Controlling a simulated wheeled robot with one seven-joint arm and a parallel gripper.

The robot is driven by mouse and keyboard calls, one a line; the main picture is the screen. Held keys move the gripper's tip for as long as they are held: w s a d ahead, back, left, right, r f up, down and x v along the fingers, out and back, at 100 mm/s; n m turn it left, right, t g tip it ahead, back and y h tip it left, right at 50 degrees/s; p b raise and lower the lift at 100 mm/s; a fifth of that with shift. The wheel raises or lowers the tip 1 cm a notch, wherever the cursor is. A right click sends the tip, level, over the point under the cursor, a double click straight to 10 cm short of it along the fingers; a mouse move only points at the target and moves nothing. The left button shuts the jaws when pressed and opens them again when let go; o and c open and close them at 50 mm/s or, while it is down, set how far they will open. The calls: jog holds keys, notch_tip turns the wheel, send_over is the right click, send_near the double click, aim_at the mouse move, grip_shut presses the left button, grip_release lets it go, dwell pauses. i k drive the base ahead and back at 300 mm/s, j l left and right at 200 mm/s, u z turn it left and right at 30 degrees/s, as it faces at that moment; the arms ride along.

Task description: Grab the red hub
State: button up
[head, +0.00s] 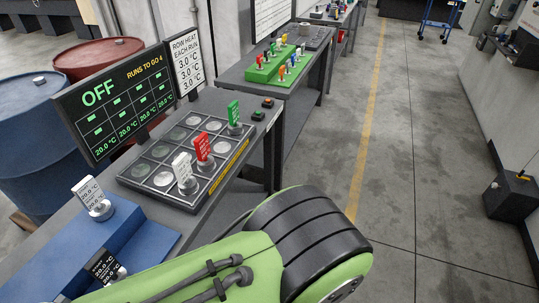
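The red hub (203,147) stands upright in the dark tray with round wells (133,184) on the near bench. It has a red tag with white print on a round metal base. A white-tagged hub (182,168) stands just in front and to its left, close by. A green-tagged hub (234,113) stands behind it to the right. My green and black arm crosses the bottom of the head view, in front of the bench. My gripper is not in the picture.
A blue stand (143,240) at the lower left holds a white-tagged and a black-tagged hub. A screen reading OFF (115,100) stands behind the tray. Two buttons (262,108) sit beyond it. A green rack (265,72) is on the farther bench.

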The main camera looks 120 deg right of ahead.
aim_at(205, 163)
jog(key=z, duration=3.65)
jog(key=i+l+u, duration=0.15)
jog(key=u, duration=0.35)
jog(key=i+l+u, duration=0.1)
jog(key=l+u, duration=0.35)
jog(key=i+l+u, duration=0.1)
jog(key=l+u, duration=0.15)
jog(key=u, duration=0.25)
jog(key=l+u, duration=0.35)
jog(key=u, duration=0.15)
